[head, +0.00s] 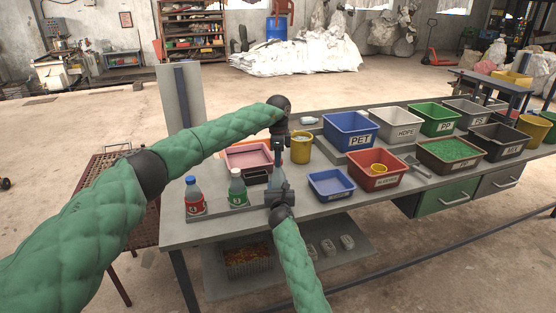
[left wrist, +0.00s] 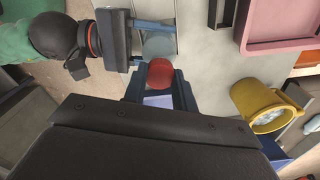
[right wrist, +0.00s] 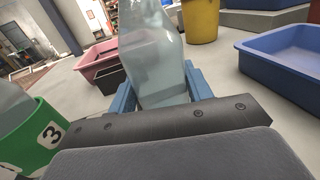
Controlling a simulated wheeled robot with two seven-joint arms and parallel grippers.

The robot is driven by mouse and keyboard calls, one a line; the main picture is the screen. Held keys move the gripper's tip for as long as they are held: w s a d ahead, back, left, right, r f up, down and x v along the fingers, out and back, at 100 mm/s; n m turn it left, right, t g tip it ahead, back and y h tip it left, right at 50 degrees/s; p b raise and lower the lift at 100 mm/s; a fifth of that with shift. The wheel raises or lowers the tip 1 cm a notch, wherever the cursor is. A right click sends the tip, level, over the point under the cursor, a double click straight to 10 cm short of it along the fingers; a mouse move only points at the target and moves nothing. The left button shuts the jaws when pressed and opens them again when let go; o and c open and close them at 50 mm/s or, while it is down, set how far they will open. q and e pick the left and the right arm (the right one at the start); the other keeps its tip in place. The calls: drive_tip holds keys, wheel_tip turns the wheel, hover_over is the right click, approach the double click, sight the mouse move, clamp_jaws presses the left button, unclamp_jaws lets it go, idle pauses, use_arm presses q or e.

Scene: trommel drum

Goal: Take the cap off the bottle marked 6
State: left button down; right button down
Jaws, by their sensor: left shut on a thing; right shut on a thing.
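A clear, pale bottle (right wrist: 155,65) stands upright in my right gripper (head: 278,187), whose blue fingers are shut on its sides. No number shows on it. A red cap (left wrist: 160,72) sits between the blue fingertips of my left gripper (left wrist: 160,88), shut on it from above. In the left wrist view the bottle (left wrist: 158,45) shows just beyond the cap, between the right gripper's fingers. I cannot tell whether cap and neck still touch. In the head view my left gripper (head: 277,140) is above the bottle and hides the cap.
A red-labelled bottle (head: 194,197) and a green-labelled bottle marked 3 (head: 237,188) stand at the table's left front. A pink tray (head: 247,157), yellow mug (head: 301,148) and small blue bin (head: 331,186) are close around the grippers. Labelled bins, including PET (head: 350,133), fill the right.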

use_arm(q)
drive_tip(key=shift+r, duration=0.25)
drive_tip(key=shift+r, duration=0.3)
drive_tip(key=shift+r, duration=0.2)
drive_tip(key=shift+r, duration=1.9)
use_arm(e)
drive_tip(key=c, duration=0.6)
unclamp_jaws()
drive_tip(key=shift+o, duration=0.2)
